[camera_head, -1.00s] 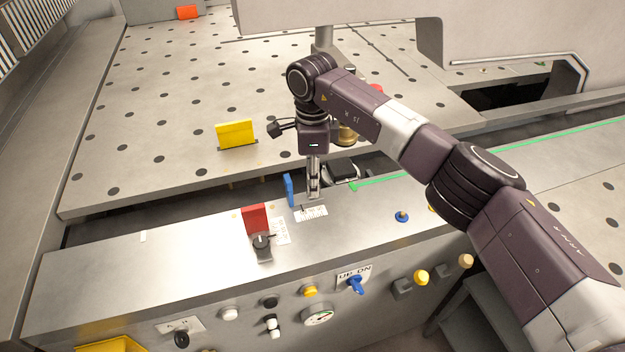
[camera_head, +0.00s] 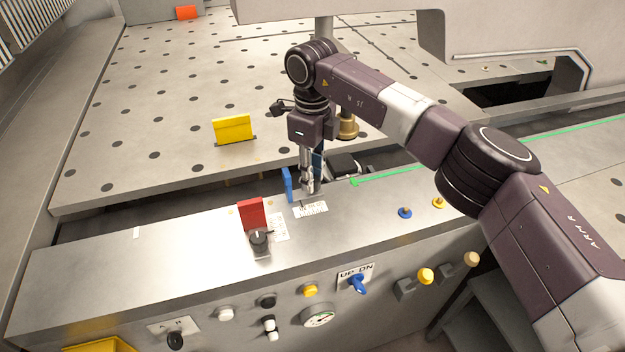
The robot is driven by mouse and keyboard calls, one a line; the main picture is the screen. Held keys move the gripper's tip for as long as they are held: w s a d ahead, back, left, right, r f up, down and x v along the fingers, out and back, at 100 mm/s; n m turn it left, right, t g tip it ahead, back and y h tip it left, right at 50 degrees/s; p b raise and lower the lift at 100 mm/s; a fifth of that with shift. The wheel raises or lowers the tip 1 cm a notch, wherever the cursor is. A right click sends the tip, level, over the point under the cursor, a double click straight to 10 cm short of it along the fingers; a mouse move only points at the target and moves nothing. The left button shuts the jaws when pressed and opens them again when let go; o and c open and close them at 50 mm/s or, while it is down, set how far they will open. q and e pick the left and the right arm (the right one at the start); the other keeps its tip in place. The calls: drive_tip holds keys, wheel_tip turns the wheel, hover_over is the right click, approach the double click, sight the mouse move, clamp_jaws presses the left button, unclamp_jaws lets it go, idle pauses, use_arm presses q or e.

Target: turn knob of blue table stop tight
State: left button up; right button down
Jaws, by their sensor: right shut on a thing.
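The blue table stop (camera_head: 287,184) is a small upright blue plate at the back edge of the metal ledge, above a white scale label (camera_head: 311,209). My right gripper (camera_head: 308,188) points down just to the right of the blue plate. Its fingers are shut on the stop's knob, which they hide almost entirely. I cannot tell the knob's angle. My left gripper is not in view.
A red stop (camera_head: 251,214) with a black knob (camera_head: 259,238) stands to the left on the ledge (camera_head: 170,250). A yellow stop (camera_head: 233,128) is on the perforated table (camera_head: 160,90) behind. The front panel carries several buttons and a blue switch (camera_head: 357,284).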

drive_tip(key=m+b, duration=0.2)
drive_tip(key=m, duration=0.4)
drive_tip(key=shift+w+m, duration=0.1)
drive_tip(key=shift+m, duration=0.2)
drive_tip(key=m+b, duration=0.1)
drive_tip(key=m, duration=0.4)
drive_tip(key=shift+d+r+b, duration=0.1)
drive_tip(key=shift+r+b, duration=0.05)
drive_tip(key=shift+b, duration=0.2)
drive_tip(key=c, duration=1.6)
unclamp_jaws()
wheel_tip(320, 180, up, 12)
drive_tip(key=shift+f, duration=0.1)
